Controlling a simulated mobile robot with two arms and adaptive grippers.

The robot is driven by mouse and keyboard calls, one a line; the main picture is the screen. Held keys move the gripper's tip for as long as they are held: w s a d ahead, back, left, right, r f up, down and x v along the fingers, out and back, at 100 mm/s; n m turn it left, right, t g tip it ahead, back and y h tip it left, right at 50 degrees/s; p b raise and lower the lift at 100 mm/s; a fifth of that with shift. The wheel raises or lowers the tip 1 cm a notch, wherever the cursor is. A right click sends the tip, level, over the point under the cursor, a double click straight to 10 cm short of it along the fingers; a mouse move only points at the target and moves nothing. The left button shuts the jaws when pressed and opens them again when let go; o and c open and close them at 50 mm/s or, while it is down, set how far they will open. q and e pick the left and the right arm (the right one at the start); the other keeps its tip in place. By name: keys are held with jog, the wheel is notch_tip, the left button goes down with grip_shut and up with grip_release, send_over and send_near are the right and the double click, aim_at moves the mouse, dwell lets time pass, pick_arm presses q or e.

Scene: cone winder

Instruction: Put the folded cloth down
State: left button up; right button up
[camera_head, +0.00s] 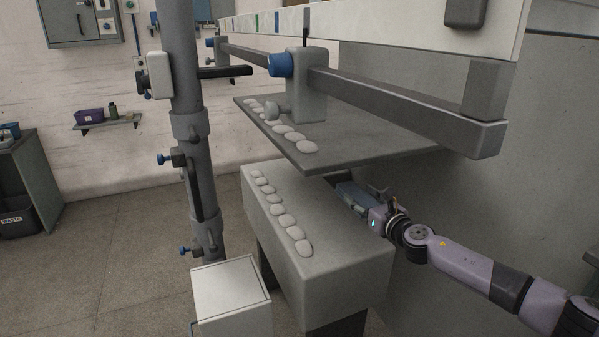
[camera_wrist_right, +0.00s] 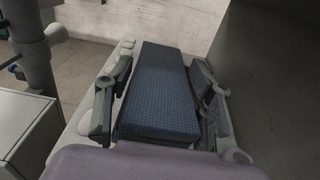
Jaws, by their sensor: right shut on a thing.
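The folded cloth (camera_wrist_right: 162,95) is a dark blue, flat, oblong bundle with a fine pattern. In the right wrist view it lies lengthwise between the two fingers of my right gripper (camera_wrist_right: 160,78), which is shut on it from both sides. In the head view my right gripper (camera_head: 362,199) and the bluish cloth (camera_head: 348,193) are over the right part of the grey lower block (camera_head: 335,262), below the tilted grey shelf. Whether the cloth touches the block's top cannot be told. My left gripper is not in view.
Pale rounded lumps (camera_head: 284,220) line the block's left edge. The grey shelf (camera_head: 370,143) with more lumps hangs close above my right gripper. A grey column (camera_head: 204,190) and a white box (camera_head: 231,293) stand left of the block. The block's near top looks bare.

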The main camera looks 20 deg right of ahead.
jog(key=s+a+f+n+y, duration=0.1)
jog(key=s+a+f, duration=0.3)
jog(key=s+a, duration=0.3)
jog(key=s+a+f+n+g+y, duration=0.1)
jog(key=s+a+f+y, duration=0.1)
jog(key=s+a+f, duration=0.45)
jog(key=s+a+f+n+y, duration=0.1)
jog(key=s+a+f, duration=0.1)
jog(key=s+a, duration=0.5)
jog(key=s+d+r+m+h, duration=0.1)
jog(key=s+r+m+h, duration=0.1)
jog(key=s, duration=0.6)
jog(key=s+d+r+m+t+h, duration=0.1)
jog(key=s+d+r+m+h, duration=0.1)
jog(key=s, duration=0.6)
jog(key=shift+s+d+r+m+h, duration=0.15)
jog(key=shift+r+m+h, duration=0.15)
jog(key=shift+r+h, duration=0.75)
jog(key=shift+f, duration=0.2)
